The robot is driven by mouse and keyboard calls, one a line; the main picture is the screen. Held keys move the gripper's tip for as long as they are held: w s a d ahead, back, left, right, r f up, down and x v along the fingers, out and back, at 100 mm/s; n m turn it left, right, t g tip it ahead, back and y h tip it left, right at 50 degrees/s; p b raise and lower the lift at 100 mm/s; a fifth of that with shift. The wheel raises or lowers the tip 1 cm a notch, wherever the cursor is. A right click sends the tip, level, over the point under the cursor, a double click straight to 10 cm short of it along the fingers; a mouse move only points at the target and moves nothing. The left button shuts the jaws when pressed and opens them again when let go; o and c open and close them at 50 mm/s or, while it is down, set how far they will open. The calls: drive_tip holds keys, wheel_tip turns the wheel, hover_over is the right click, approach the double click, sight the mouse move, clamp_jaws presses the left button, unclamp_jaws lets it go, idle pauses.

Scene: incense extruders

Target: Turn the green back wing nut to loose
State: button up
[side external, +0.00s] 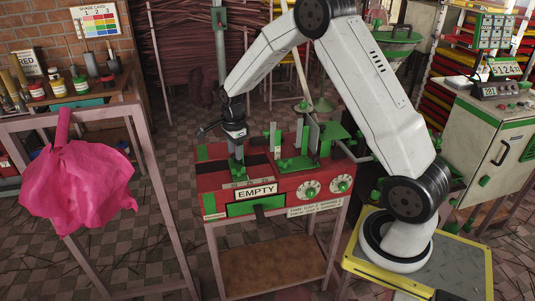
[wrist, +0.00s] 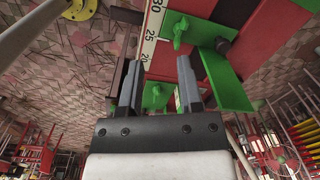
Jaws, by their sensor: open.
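In the wrist view a green wing nut (wrist: 155,97) shows low between the two fingers of my gripper (wrist: 158,78). The fingers are apart, one on each side of it in the picture; I cannot tell whether they touch it. A second green wing nut (wrist: 180,32) stands on a green plate farther up. I cannot tell for certain which of them is the back one. In the side view my gripper (side external: 237,160) points down at the left part of the red bench machine (side external: 215,182). Its fingertips are too small there to make out clearly.
A white number scale (wrist: 150,35) runs beside the green plate. An upright green bracket (wrist: 225,80) stands close to the right finger. More green upright parts (side external: 312,140) stand on the machine right of my gripper. A pink cloth (side external: 78,185) hangs at the left.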

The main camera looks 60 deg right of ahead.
sight(238, 168)
drive_tip(key=d+m, duration=0.1)
drive_tip(key=w+d+f+m, duration=0.1)
drive_tip(key=m, duration=0.1)
drive_tip(key=w+d+f+m, duration=0.1)
drive_tip(key=shift+d+m, duration=0.3)
drive_tip(key=shift+f, duration=3.9)
clamp_jaws()
